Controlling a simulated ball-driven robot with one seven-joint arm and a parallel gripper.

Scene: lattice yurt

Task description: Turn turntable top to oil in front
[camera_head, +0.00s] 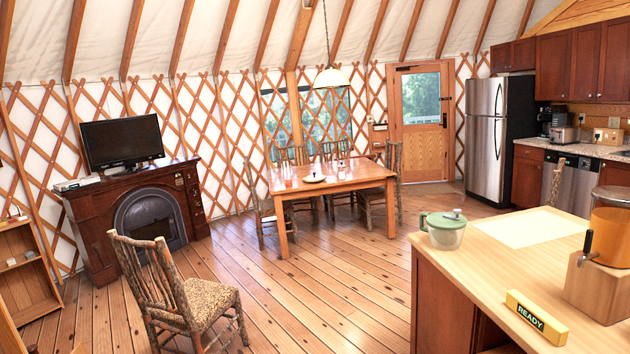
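I cannot make out a turntable or an oil bottle for certain. A wooden dining table (360,177) stands in the middle distance. On it is a small round white thing (314,179) with something dark on top, too small to tell. A few other tiny items stand near it on the table. My gripper is not in view.
A wooden counter (490,257) at the right front bears a lidded green pot (445,230), a white mat (528,228), a yellow READY block (537,317) and a drink dispenser (608,235). A chair (180,290) stands front left. Plank floor (320,290) between is clear.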

